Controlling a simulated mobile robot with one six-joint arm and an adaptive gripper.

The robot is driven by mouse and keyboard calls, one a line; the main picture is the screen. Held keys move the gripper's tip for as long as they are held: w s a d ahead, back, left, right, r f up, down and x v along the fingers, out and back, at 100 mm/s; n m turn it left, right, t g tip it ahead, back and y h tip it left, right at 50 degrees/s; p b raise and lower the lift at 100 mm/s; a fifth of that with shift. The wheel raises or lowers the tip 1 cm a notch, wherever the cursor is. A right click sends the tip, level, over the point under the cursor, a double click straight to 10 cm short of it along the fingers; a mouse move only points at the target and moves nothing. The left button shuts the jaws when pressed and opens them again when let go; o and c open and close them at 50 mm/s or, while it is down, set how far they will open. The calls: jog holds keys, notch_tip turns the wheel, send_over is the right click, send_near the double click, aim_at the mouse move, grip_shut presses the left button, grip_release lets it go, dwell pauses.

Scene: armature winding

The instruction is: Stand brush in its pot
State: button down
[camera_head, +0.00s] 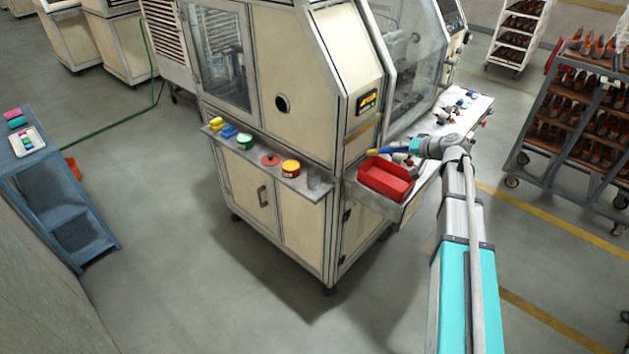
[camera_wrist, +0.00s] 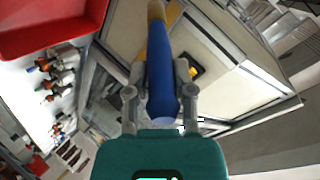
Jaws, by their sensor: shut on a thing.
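My gripper (camera_head: 407,149) is shut on the brush (camera_head: 390,151), above the work table's near end by the red bin. The brush has a blue handle and a tan end that points left, away from my gripper. In the wrist view the fingers (camera_wrist: 160,72) grip the blue handle (camera_wrist: 160,88) from both sides, and the tan end is at the top edge. On the machine's front shelf stand a small grey upright container (camera_head: 313,182), a yellow-orange tin (camera_head: 291,168) and a green tin (camera_head: 245,142). I cannot tell for certain which is the brush's pot.
The red bin (camera_head: 385,179) sits below the brush and also shows in the wrist view (camera_wrist: 52,42). The shelf (camera_head: 305,193) also holds a red round item (camera_head: 270,160) and yellow and blue items. The machine's cabinet rises behind it. The floor in front is clear.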

jog(key=shift+f, duration=0.15)
notch_tip(320, 180, down, 6)
jog(key=b, duration=0.6)
jog(key=shift+f+b, duration=0.2)
jog(key=shift+b, duration=0.15)
